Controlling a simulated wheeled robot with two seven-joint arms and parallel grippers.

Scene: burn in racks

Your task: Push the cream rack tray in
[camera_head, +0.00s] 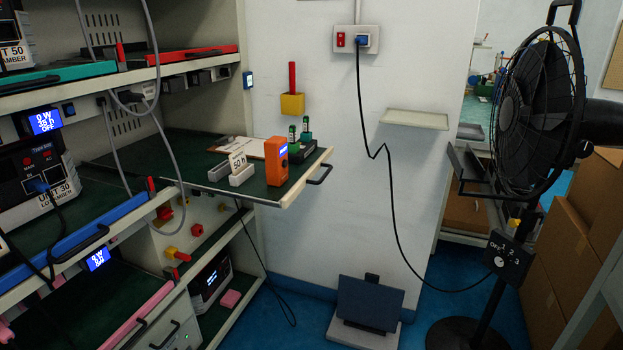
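The cream rack tray (308,178) sticks out of the middle level of the rack, in the centre-left of the head view. It has a cream front edge, a green surface and a black handle (320,174) at its outer end. On it stand an orange meter (276,161), a white "50 h" sign (238,161) in a pale holder, a small dark stand (301,150) with green-topped pieces, and what looks like a clipboard with paper (241,146). Neither gripper is in view.
Other trays with teal (60,75), red (190,54), blue (100,227) and pink (138,314) fronts sit in the rack. Grey cables hang across its front. A black fan (540,115) and cardboard boxes (565,240) stand right. Blue floor (300,312) shows between.

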